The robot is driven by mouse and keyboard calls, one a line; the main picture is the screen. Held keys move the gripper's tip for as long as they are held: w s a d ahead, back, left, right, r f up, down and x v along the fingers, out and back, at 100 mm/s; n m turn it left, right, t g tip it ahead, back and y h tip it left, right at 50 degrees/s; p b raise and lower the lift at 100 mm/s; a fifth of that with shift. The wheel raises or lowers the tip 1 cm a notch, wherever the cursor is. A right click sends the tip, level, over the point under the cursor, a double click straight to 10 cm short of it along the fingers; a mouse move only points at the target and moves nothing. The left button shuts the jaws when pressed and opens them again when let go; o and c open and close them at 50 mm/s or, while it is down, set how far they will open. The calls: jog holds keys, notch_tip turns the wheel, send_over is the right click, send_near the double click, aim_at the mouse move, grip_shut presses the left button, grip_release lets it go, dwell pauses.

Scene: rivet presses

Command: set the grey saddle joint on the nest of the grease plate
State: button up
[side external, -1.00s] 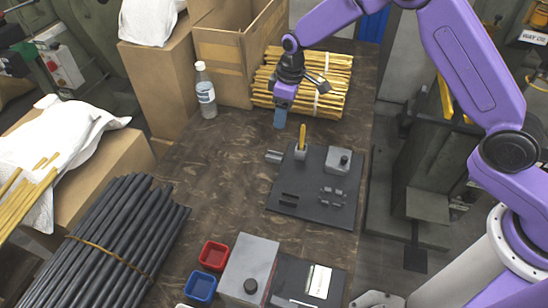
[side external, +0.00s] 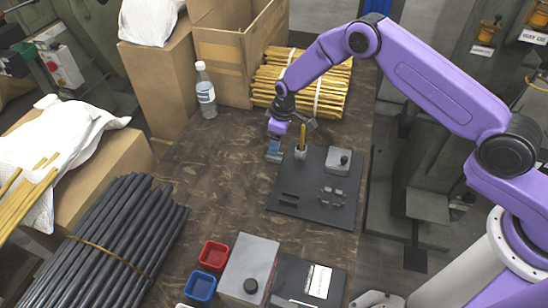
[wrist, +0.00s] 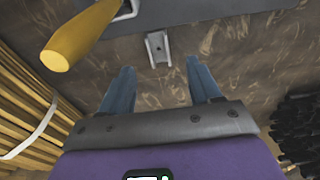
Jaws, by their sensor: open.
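The grey saddle joint (wrist: 157,48) is a small channel-shaped piece lying on the table beside the plate, seen in the wrist view. In the side view my gripper mostly hides it. My gripper (side external: 273,158) is open and points down just left of the plate; in the wrist view its blue fingers (wrist: 160,77) are spread, with the joint ahead of and between their tips, apart from both. The dark grease plate (side external: 287,209) lies flat on the table. A cluster of small grey blocks (side external: 333,196) on its right part looks like the nest.
Red (side external: 214,255) and blue (side external: 201,288) bins stand in front.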

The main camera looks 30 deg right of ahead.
aim_at(277, 159)
jog(key=shift+w+a+f, duration=0.1)
jog(key=shift+f, duration=0.9)
jog(key=shift+w+a+f, duration=0.1)
jog(key=shift+w+f, duration=0.05)
jog(key=shift+f, duration=0.9)
jog(key=shift+w+a+f, duration=0.1)
jog(key=shift+f, duration=0.9)
grip_shut()
